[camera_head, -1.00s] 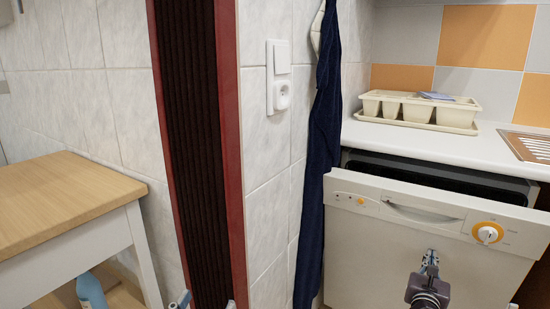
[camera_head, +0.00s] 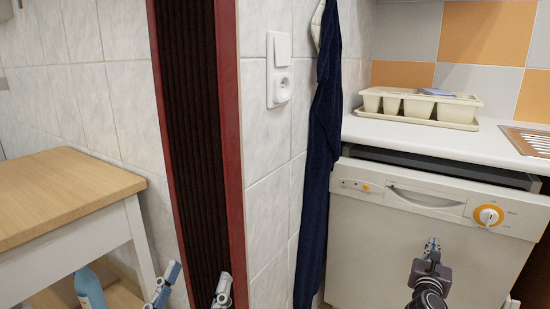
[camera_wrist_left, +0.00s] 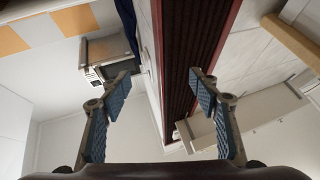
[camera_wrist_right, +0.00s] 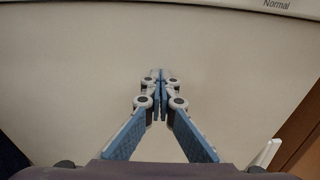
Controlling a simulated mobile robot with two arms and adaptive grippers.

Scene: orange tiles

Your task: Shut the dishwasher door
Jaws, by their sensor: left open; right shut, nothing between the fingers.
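The white dishwasher door (camera_head: 400,240) stands nearly upright under the counter in the head view, with a narrow dark gap along its top edge. Its panel has a recessed handle (camera_head: 425,199) and an orange-ringed dial (camera_head: 488,215). My right gripper (camera_head: 432,245) is shut and empty, in front of the door's face below the panel. The right wrist view shows its closed fingertips (camera_wrist_right: 160,76) against or very near the plain door; contact is hard to tell. My left gripper (camera_head: 195,285) is open and empty at the bottom of the head view, away from the dishwasher.
A cream cutlery tray (camera_head: 420,104) sits on the white counter (camera_head: 400,135). A dark blue cloth (camera_head: 318,160) hangs on the wall left of the dishwasher. A wooden-topped table (camera_head: 60,195) with a blue bottle (camera_head: 90,288) below stands at the left.

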